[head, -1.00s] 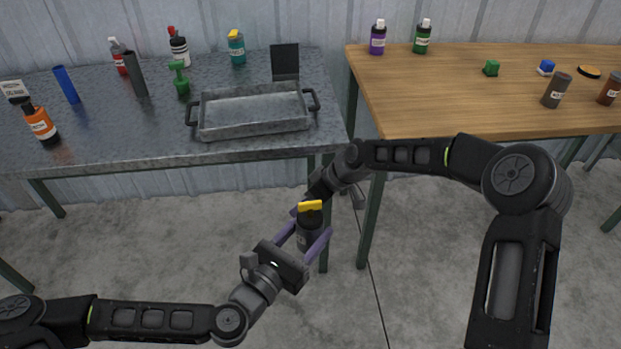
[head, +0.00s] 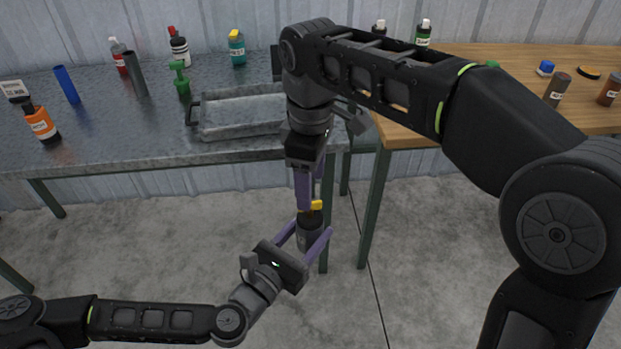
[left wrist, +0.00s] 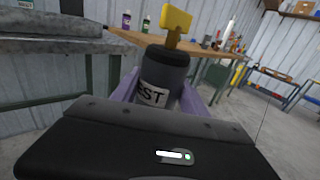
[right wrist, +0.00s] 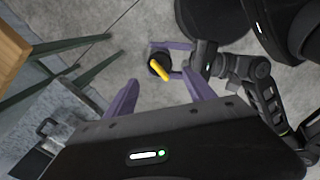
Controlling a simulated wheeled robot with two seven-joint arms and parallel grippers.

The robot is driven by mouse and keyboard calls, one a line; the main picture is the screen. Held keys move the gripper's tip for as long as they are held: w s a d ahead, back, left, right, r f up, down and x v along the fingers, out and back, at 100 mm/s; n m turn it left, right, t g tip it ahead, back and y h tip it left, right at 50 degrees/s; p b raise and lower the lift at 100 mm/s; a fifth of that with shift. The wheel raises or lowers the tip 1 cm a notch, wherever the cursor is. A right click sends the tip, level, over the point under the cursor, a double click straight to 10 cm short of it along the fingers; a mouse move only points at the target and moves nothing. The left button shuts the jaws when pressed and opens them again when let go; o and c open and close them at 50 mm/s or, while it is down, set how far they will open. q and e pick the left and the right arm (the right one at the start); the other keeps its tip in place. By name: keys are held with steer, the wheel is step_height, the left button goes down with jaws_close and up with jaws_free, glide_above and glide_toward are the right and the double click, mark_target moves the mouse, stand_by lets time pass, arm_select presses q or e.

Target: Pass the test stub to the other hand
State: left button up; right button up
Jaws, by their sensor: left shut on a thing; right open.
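The test stub is a dark grey cylinder (head: 309,232) with a yellow tab on top. My left gripper (head: 306,240) is shut on its body and holds it upright in the air in front of the tables. In the left wrist view the stub (left wrist: 163,80) shows a white label reading "EST" and stands between the purple fingers. My right gripper (head: 311,205) is above the stub, pointing down, its fingers partly overlapping the yellow tab in the head view. In the right wrist view its fingers (right wrist: 160,97) are open and empty, with the stub (right wrist: 157,66) beyond them.
A grey table (head: 110,140) at the left holds a metal tray (head: 240,112), an orange bottle (head: 41,123) and several other bottles and cylinders. A wooden table (head: 400,130) stands at the right with small items, partly hidden by my right arm. Open floor lies below the grippers.

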mark_target(310, 216)
steer(key=shift+f, duration=0.2)
step_height(310, 216, down, 12)
steer(key=shift+r, duration=0.15)
stand_by(0.8)
steer(key=shift+c, duration=0.4)
steer(key=c, duration=1.1)
arm_select(q)
steer(key=o, duration=1.6)
steer(key=shift+c, duration=0.2)
arm_select(e)
steer(key=shift+c, duration=0.3)
arm_select(q)
steer(key=shift+f, duration=0.1)
